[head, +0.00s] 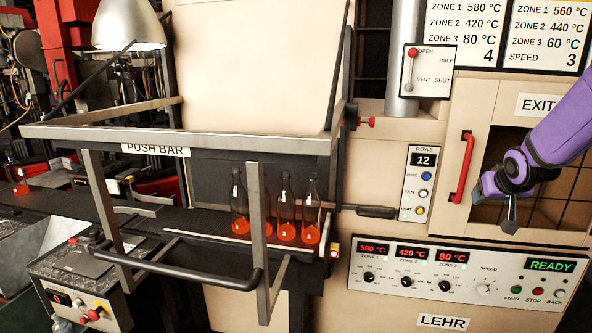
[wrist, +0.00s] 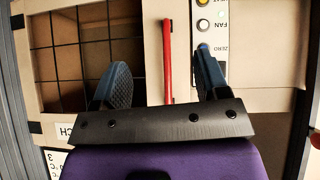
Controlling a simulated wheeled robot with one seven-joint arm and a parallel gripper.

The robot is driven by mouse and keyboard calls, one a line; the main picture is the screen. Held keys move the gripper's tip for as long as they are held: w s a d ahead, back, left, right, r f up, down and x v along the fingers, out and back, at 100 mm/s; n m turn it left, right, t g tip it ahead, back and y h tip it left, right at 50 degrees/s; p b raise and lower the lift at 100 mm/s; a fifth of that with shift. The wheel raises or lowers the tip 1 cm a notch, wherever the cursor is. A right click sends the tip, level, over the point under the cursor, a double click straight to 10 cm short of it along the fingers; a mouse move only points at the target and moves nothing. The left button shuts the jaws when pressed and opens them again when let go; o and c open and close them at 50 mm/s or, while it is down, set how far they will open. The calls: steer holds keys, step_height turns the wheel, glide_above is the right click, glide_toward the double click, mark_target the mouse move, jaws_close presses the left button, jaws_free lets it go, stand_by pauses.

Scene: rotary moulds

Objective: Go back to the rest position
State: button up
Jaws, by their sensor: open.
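My gripper (head: 510,222) hangs at the end of my purple arm at the right of the head view, in front of the lehr's dark exit window and right of a red upright handle (head: 463,167). In the wrist view my gripper (wrist: 162,62) has its two blue-grey fingers wide apart, with nothing held between them. The red handle also shows in the wrist view (wrist: 168,45), in line with the gap between the fingers; the head view shows the gripper apart from it.
Below my gripper is the lehr control panel (head: 470,285) with a green READY display. Left of the handle is a ROWS button panel (head: 418,183). Several glowing bottles (head: 285,215) stand behind the grey push bar frame (head: 180,131). A lever plate (head: 426,71) is higher up.

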steer(key=s+a+r+g+y, duration=0.1)
steer(key=s+a+r, duration=0.2)
steer(key=s+a, duration=0.3)
steer(key=s+a+r+n+g+y, duration=0.1)
steer(key=s+a+r, duration=0.3)
steer(key=s, duration=1.1)
steer(key=s+a+r+n+g+y, duration=0.1)
steer(key=s+a+r, duration=0.2)
steer(key=s+a, duration=0.6)
steer(key=shift+s+r, duration=0.3)
steer(key=shift+s, duration=0.7)
